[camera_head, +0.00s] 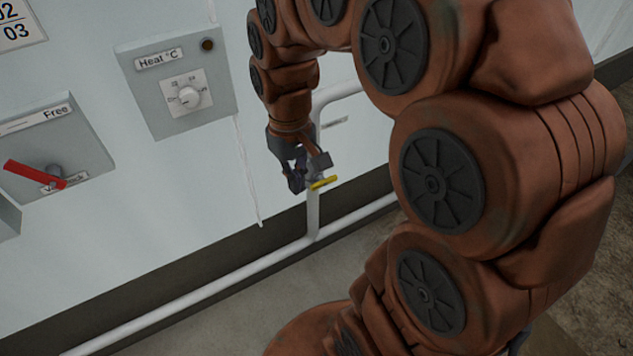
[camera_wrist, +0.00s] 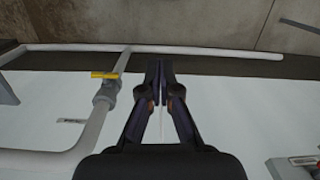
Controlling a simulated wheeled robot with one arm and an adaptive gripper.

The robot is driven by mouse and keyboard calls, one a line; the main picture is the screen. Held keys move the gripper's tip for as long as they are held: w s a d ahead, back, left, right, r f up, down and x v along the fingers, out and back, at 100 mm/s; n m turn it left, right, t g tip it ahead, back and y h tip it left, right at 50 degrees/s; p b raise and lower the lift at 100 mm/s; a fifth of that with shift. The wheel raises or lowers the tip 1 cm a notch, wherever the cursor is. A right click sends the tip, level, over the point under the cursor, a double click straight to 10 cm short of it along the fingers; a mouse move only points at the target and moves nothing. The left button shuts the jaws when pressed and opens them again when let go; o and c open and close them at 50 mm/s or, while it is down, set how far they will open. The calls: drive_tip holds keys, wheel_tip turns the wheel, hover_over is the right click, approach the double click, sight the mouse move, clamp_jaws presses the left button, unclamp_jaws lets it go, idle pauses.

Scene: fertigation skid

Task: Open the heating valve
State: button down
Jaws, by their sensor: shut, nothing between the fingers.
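The heating valve (camera_wrist: 108,91) is a grey body on a white pipe, left of my gripper in the wrist view. Its yellow handle (camera_wrist: 104,75) lies crosswise to the pipe. In the head view the yellow handle (camera_head: 324,183) shows just beside my gripper (camera_head: 307,178), whose fingers partly hide the valve body. In the wrist view my gripper (camera_wrist: 160,68) is shut and empty, with its fingertips together. A clear gap separates it from the handle in that view; the depth between them is hard to tell.
A white pipe (camera_head: 205,300) runs low along the wall, with a riser (camera_head: 313,212) up to the valve. A heat thermostat box (camera_head: 185,92) and a box with a red lever (camera_head: 35,174) are on the wall at left. A thin cable (camera_head: 247,175) hangs from the thermostat.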

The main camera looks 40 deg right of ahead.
drive_tip(key=w+d+f+b, duration=0.3)
drive_tip(key=w+d+f, duration=0.2)
drive_tip(key=w+d, duration=0.4)
drive_tip(key=m+t+b, duration=0.1)
hover_over(317, 184)
wheel_tip(317, 184, down, 4)
drive_tip(key=shift+d+f, duration=0.1)
drive_tip(key=shift+f, duration=0.05)
wheel_tip(317, 184, down, 14)
drive_tip(key=shift+p, duration=0.85)
